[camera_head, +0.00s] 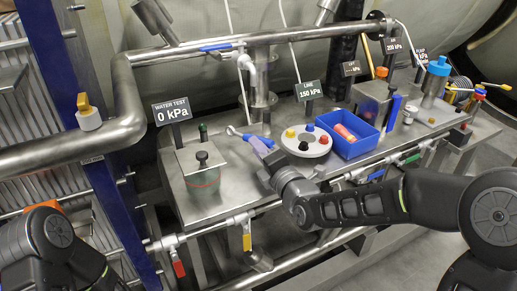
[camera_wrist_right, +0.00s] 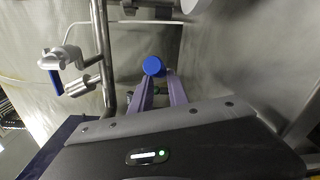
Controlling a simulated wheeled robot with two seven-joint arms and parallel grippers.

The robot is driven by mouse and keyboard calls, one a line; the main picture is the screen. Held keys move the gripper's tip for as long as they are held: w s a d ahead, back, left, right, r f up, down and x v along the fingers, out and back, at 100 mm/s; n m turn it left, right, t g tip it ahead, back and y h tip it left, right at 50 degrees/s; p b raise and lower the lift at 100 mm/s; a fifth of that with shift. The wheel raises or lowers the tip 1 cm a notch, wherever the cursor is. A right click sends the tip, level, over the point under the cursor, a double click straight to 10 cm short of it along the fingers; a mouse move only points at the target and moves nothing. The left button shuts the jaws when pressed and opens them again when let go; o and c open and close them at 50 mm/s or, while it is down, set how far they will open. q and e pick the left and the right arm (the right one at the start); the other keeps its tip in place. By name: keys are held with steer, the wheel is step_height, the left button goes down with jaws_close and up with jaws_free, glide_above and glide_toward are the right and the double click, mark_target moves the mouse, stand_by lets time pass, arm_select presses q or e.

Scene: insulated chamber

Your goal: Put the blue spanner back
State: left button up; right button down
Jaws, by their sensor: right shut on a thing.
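The blue spanner (camera_head: 240,133) has a pale metal head at its left end and a blue handle. My right gripper (camera_head: 261,147), with purple fingers, is shut on the handle at the bench, left of the round white tray. In the right wrist view the blue round end of the spanner (camera_wrist_right: 153,66) shows between the purple fingers (camera_wrist_right: 157,92); the rest of the spanner is hidden there. I cannot tell whether the spanner touches the bench. Part of my left arm shows at the lower left, but its gripper is out of view.
A round white tray (camera_head: 318,150) with coloured knobs and a blue bin (camera_head: 365,143) stand right of the gripper. A pipe (camera_head: 285,37) crosses behind; valved pipes run along the front.

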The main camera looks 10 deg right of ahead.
steer(key=shift+f+b, duration=0.4)
steer(key=c, duration=1.2)
jaws_free()
steer(key=v, duration=0.7)
steer(key=shift+s+d, duration=0.15)
steer(key=shift+s, duration=0.25)
